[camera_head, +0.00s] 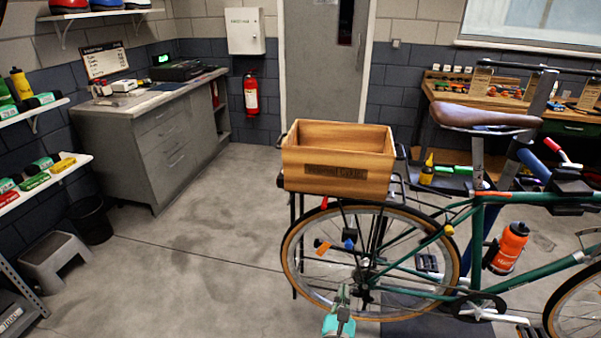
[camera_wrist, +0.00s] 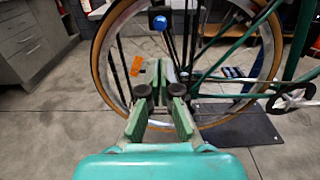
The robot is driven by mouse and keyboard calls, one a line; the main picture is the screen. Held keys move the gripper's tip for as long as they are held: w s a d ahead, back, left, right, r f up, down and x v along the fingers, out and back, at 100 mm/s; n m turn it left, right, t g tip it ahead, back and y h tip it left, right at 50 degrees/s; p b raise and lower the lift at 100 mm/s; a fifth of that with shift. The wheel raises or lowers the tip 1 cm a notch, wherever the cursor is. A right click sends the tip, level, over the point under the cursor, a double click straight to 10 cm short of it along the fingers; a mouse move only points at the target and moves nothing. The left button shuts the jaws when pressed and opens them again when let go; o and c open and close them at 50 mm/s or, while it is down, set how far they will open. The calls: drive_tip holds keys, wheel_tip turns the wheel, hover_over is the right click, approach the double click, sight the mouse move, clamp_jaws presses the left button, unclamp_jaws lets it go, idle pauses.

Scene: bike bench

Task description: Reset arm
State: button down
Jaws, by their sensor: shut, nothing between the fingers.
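My gripper (camera_head: 342,293) shows at the bottom middle of the head view, low in front of the bike's rear wheel (camera_head: 290,265). In the wrist view, my gripper (camera_wrist: 166,75) points at the lower part of the same wheel (camera_wrist: 98,60). Its green fingers are shut with nothing held. Whether the fingertips touch the wheel or stand just short of it, I cannot tell.
A green bike (camera_head: 410,265) stands at the right, with a wooden crate (camera_head: 330,183) on its rear rack. A grey cabinet (camera_head: 165,150), a step stool (camera_head: 55,255) and a black bin (camera_head: 92,220) stand at left. The floor (camera_head: 200,260) between is clear.

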drive_tip(key=s+d+f+m+g+y, duration=0.1)
drive_tip(key=s+f+m+y, duration=0.2)
drive_tip(key=s, duration=0.5)
drive_tip(key=s+f+m+g, duration=0.1)
drive_tip(key=s+f+m, duration=0.2)
drive_tip(key=s+m, duration=0.35)
drive_tip(key=s+d+f+m+y, duration=0.1)
drive_tip(key=s+f+m+y, duration=0.2)
drive_tip(key=s, duration=0.6)
drive_tip(key=s+r+m, duration=0.6)
drive_tip(key=s+m, duration=0.4)
drive_tip(key=s, duration=0.1)
drive_tip(key=s+d+r+m, duration=0.1)
drive_tip(key=s+r+m, duration=0.5)
drive_tip(key=s+m, duration=0.4)
drive_tip(key=shift+s, duration=0.65)
